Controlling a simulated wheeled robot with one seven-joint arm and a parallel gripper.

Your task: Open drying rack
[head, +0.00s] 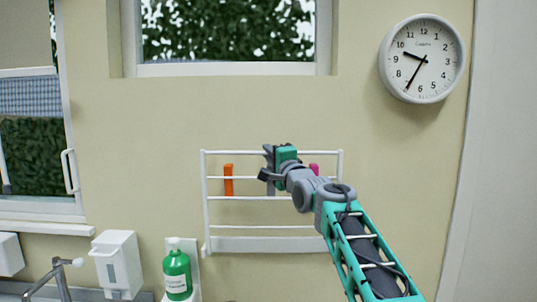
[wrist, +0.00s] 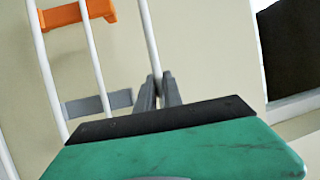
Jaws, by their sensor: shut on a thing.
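The white drying rack (head: 233,198) is mounted on the beige wall and has several horizontal bars. My gripper (head: 268,163) is at the upper middle of the rack, in front of its top bars. In the wrist view the rack's white bars (wrist: 95,55) run from top to bottom. There, my gripper's grey fingers (wrist: 159,90) are closed around one white bar. The head view hides the contact behind the gripper. An orange clip (head: 228,180) hangs on the left of the rack and also shows in the wrist view (wrist: 75,13). A pink clip (head: 314,168) is partly hidden.
A window (head: 228,32) is above the rack and a round clock (head: 422,59) hangs at the upper right. The wall right of the rack is bare.

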